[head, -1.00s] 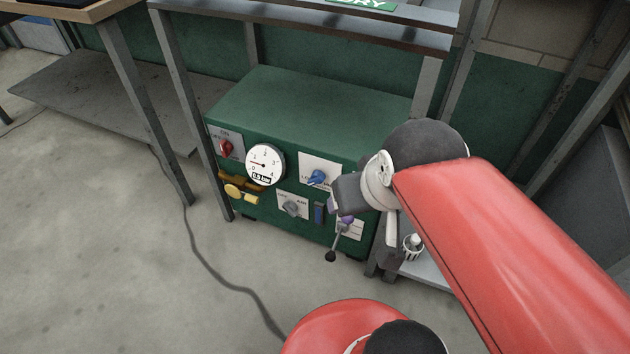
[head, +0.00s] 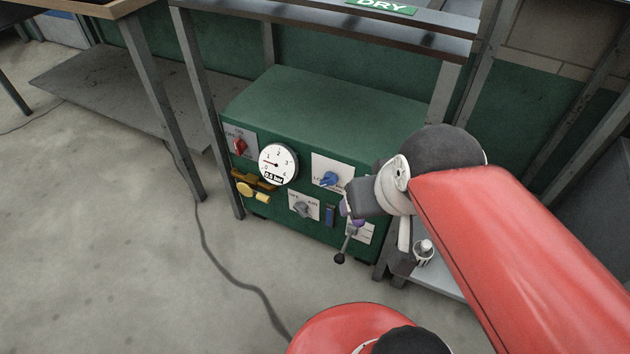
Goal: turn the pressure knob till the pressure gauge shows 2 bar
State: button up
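The green unit (head: 340,101) under the bench carries the controls on its front. The round white pressure gauge (head: 278,163) has a dial marked 0 to 4, its needle pointing left near 1; its small readout is blurred and looks like a value just under 1 bar. Right of it a blue knob (head: 329,179) sits on a white plate with a partly hidden label starting "LO", which looks like the pressure knob. My gripper (head: 350,214) is right of and below this knob, apart from it in the picture, before the panel. Its fingers are small and partly hidden, so opening is unclear.
Bench legs (head: 208,110) flank the unit. Floor at left is mostly clear.

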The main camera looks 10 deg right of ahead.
aim_at(329, 178)
jog(key=k+u, duration=0.15)
jog(key=u, duration=0.2)
jog(key=k+j+u, duration=0.15)
jog(key=u, duration=0.2)
jog(key=k+j+u, duration=0.1)
jog(key=u, duration=0.25)
